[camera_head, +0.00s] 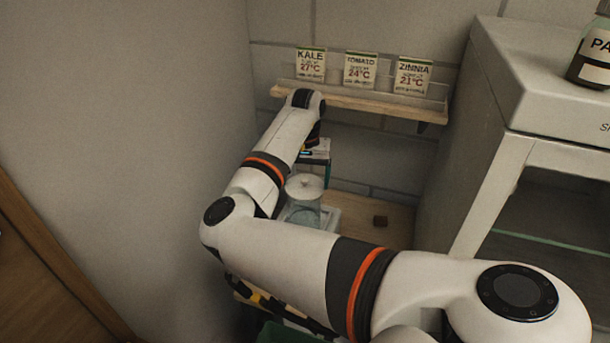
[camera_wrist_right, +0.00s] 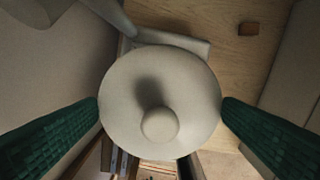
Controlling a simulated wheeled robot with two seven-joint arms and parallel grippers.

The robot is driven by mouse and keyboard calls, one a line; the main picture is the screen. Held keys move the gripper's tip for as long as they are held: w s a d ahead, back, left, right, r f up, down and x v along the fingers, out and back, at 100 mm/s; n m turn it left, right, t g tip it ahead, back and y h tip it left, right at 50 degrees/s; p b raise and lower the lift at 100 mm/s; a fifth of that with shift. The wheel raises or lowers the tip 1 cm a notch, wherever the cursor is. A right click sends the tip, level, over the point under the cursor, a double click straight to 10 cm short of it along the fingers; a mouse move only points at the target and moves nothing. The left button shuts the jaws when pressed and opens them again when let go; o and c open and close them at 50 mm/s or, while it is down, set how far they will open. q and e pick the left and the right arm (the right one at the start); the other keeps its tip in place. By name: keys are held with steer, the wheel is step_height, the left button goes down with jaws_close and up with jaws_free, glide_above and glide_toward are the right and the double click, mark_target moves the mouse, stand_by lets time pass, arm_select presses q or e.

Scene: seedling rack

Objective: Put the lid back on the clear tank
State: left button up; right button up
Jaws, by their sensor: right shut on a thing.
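The pale round lid (camera_head: 304,184) with a knob on top shows just past my right forearm in the head view. It fills the middle of the right wrist view (camera_wrist_right: 190,85), knob facing the camera. My right gripper (camera_wrist_right: 160,105) is shut on the lid, one green finger at each side of its rim. The clear tank (camera_head: 303,214) shows below the lid in the head view, partly hidden by my arm. I cannot tell whether the lid touches the tank's rim. My left gripper is not in view.
A pale tray (camera_head: 332,216) lies around the tank's foot on the wooden surface (camera_head: 352,200). A small brown block (camera_head: 380,221) sits to its right. A shelf (camera_head: 372,101) with several seed packets hangs above. A white cabinet (camera_head: 500,110) stands at right, a plain wall at left.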

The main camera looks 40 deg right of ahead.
steer(key=shift+p, duration=0.6)
stand_by(0.5)
steer(key=shift+f+p, duration=0.15)
steer(key=shift+p, duration=0.35)
stand_by(1.0)
steer(key=shift+p, duration=0.6)
stand_by(0.5)
steer(key=o, duration=0.7)
steer(key=shift+o, duration=0.2)
step_height(320, 180, up, 3)
steer(key=p, duration=0.3)
steer(key=shift+f, duration=0.15)
steer(key=shift+r+p, duration=0.7)
steer(key=shift+r, duration=1.45)
